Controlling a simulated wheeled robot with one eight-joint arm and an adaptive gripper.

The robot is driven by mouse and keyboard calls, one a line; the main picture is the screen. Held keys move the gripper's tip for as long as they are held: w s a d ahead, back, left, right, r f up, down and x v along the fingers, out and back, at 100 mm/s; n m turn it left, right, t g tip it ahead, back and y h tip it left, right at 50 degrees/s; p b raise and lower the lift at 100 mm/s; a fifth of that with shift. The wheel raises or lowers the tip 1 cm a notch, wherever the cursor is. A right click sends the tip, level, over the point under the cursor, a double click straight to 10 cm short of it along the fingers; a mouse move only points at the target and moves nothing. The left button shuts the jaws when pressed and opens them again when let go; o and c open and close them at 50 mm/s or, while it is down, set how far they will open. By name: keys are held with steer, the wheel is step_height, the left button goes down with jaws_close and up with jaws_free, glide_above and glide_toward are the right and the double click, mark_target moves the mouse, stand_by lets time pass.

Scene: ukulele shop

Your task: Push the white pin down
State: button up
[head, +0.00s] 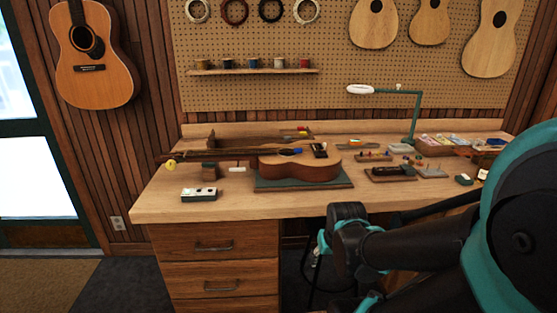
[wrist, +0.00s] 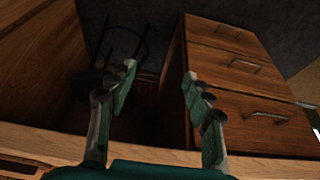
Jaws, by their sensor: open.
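A ukulele (head: 298,164) with a light wooden top lies on a dark green mat (head: 303,184) on the workbench, its neck pointing left. Its dark bridge (head: 319,150) is at the right end of the body. Pins are too small in the head view for me to tell a white one for sure. My gripper (wrist: 158,82) is open and empty in the wrist view, its two fingers spread above the bench's front edge, with drawers and floor beyond. In the head view my arm is at the right, in front of the bench and apart from the ukulele.
Dark trays (head: 390,174) and small blocks stand right of the ukulele. A green lamp (head: 415,117) rises behind them. A stool (wrist: 122,45) stands under the bench beside the drawers (wrist: 245,85). The bench's front left is mostly clear.

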steer(key=shift+c, duration=0.3)
steer(key=shift+w+r, duration=0.2)
steer(key=shift+w, duration=0.05)
steer(key=shift+c, duration=1.3)
steer(key=shift+m, duration=0.4)
steer(key=w+r, duration=0.5)
steer(key=w, duration=0.1)
steer(key=w+d+r, duration=0.1)
steer(key=w+r, duration=0.4)
steer(key=w, duration=0.1)
steer(key=w+d+r, duration=0.1)
steer(key=w+r, duration=0.5)
steer(key=shift+w+d, duration=0.1)
steer(key=shift+w, duration=0.25)
jaws_close()
steer(key=w+d+r+m, duration=0.1)
steer(key=w+d+r, duration=0.1)
steer(key=w+r, duration=0.75)
steer(key=w+d+r, duration=0.2)
steer(key=w+r, duration=0.4)
steer(key=r, duration=0.6)
steer(key=shift+h, duration=0.3)
steer(key=x, duration=0.4)
steer(key=s+x, duration=0.1)
steer(key=x, duration=0.6)
steer(key=shift+s+f, duration=0.2)
steer(key=shift+f, duration=0.5)
steer(key=shift+s+a+f, duration=0.1)
steer(key=shift+s+f, duration=0.15)
steer(key=shift+f, duration=0.5)
